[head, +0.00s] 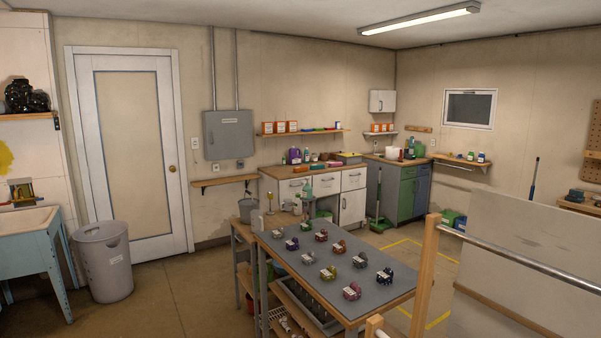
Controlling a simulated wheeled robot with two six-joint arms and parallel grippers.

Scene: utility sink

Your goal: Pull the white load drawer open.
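A white cabinet with a wooden top (275,174) stands against the back wall, far from me. Its front has several white drawers; the right one (353,179) and the middle one (326,184) look shut. A further white drawer front (292,188) is at the left. Below the right drawer is a white door (352,207) with a dark handle. I cannot tell which front is the load drawer. The lower left of the cabinet is partly hidden by the bench in front. Neither of my grippers is in view.
A grey-topped bench (300,283) with several small wheeled items stands between me and the cabinet. A wood-framed panel with a metal rail (520,262) blocks the right foreground. A grey bin (104,262) and blue sink (30,235) are left. Brown floor (185,290) is clear between bin and bench.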

